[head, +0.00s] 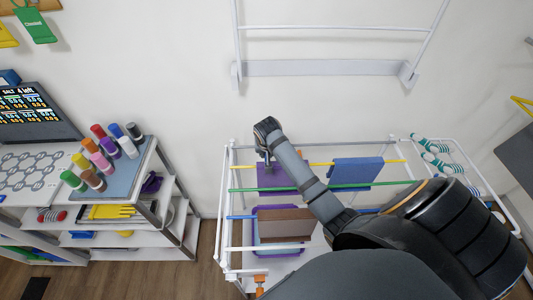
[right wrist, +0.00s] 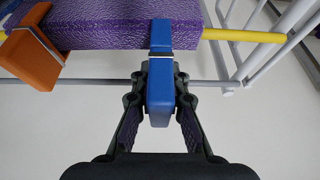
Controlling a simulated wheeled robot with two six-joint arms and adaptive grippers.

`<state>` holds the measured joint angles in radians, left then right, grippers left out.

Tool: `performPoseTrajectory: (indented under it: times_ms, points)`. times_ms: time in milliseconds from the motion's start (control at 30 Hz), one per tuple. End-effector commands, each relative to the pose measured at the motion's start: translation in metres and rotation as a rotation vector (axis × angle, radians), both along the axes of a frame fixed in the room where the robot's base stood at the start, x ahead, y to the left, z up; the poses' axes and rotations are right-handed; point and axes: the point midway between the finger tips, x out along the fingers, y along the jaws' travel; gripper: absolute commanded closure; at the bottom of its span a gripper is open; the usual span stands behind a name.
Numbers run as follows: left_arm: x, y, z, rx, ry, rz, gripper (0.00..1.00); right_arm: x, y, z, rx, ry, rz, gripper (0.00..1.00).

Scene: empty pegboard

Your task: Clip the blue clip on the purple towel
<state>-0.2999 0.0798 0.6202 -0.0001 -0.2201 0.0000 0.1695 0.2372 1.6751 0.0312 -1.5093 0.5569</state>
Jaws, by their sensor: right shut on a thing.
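The purple towel (head: 285,178) hangs over the yellow rod of the white rack, and it also fills the top of the right wrist view (right wrist: 100,24). My right gripper (right wrist: 160,72) is shut on the blue clip (right wrist: 159,95). The clip's upper end overlaps the towel's edge near the towel's right end. I cannot tell from this angle whether its jaws grip the cloth. In the head view my right gripper (head: 267,160) is at the towel, and the clip cannot be made out there. My left gripper is not in view.
An orange clip (right wrist: 32,57) sits on the towel's left part. A blue towel (head: 356,171) hangs farther right on the yellow rod (right wrist: 240,35). A green rod (head: 250,189) and a brown towel (head: 286,223) are nearer me. Bottles and shelves stand at left.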

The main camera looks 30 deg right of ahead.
Motion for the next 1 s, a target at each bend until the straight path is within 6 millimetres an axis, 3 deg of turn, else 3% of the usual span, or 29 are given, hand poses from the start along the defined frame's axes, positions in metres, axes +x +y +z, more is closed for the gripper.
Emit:
performPoseTrajectory:
  times_ms: [800, 833, 1000]
  points:
    - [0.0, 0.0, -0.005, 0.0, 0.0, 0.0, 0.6, 0.0, 0.0, -0.021, 0.001, 0.001, 0.0, 1.0]
    - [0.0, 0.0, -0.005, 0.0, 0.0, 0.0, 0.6, 0.0, 0.0, -0.021, 0.001, 0.001, 0.0, 0.82]
    - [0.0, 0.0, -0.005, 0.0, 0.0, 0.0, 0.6, -0.001, 0.0, -0.021, 0.0, 0.002, 0.0, 0.6]
